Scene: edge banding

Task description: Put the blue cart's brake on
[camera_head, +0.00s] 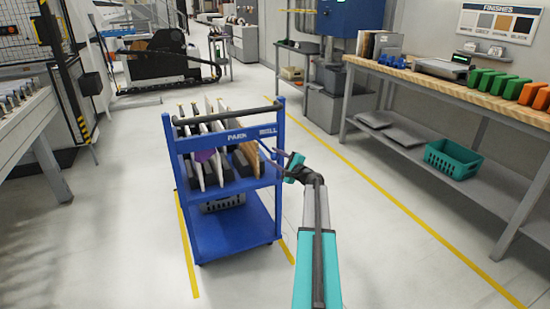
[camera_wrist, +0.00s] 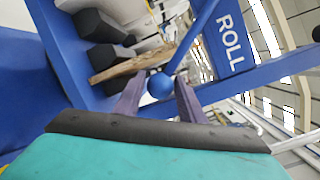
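The blue cart (camera_head: 235,240) stands on the floor in the middle of the head view, with PARK and ROLL lettered on its upper rail. Panels stand upright on its upper shelf. In the wrist view a blue ball knob (camera_wrist: 160,85) sits on the end of a blue lever (camera_wrist: 194,38), which slants up beside the ROLL lettering (camera_wrist: 230,43). My gripper (camera_wrist: 157,97) is open, with its two purple fingers on either side of the knob and gaps showing. In the head view my gripper (camera_head: 284,157) is at the cart's right side, below ROLL; the knob is not clear there.
Yellow floor lines (camera_head: 188,250) run beside the cart. A workbench (camera_head: 440,85) with green and orange blocks stands on the right, a green basket (camera_head: 454,160) on its lower shelf. A grey table (camera_head: 25,115) is at the left. Floor around the cart is clear.

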